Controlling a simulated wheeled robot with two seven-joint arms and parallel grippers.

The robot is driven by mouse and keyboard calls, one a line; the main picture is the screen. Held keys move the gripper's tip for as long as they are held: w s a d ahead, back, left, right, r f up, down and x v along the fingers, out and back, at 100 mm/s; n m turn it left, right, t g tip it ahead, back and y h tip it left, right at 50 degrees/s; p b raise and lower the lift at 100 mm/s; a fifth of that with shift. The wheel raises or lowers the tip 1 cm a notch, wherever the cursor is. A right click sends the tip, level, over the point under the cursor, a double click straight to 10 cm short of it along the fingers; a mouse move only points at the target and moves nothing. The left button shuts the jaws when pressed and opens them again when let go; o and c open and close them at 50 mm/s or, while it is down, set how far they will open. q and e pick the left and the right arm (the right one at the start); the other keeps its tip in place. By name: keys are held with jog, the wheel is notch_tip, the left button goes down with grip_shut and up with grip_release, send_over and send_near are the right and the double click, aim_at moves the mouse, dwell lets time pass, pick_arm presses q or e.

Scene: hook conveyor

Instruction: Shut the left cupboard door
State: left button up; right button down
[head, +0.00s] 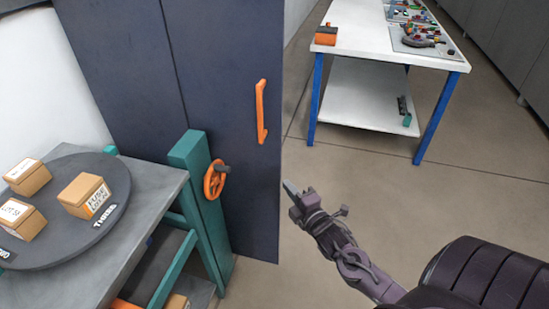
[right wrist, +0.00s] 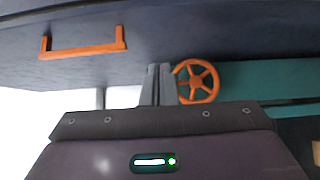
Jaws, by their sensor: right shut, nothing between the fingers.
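The dark blue cupboard door (head: 225,60) stands upright at centre left in the head view, with an orange bar handle (head: 261,112) near its right edge. The handle also shows at upper left in the right wrist view (right wrist: 83,50). A vertical seam runs down its left side; I cannot tell how far the door stands open. My right gripper (head: 291,188) is just right of the door's edge in the picture, lower than the handle. Its fingers are shut and empty, and they also show in the right wrist view (right wrist: 158,85). My left gripper is not in view.
A teal post (head: 200,200) with an orange handwheel (head: 215,180) stands in front of the door. Left of it, a grey table (head: 150,195) bears a dark turntable (head: 75,240) with small boxes. A white-topped bench (head: 370,40) stands at the back right. Floor between is clear.

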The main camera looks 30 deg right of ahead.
send_near(270, 151)
jog(key=w+a, duration=0.3)
jog(key=shift+w+d+p, duration=0.7)
jog(key=shift+w+d, duration=0.8)
jog(key=shift+d, duration=0.15)
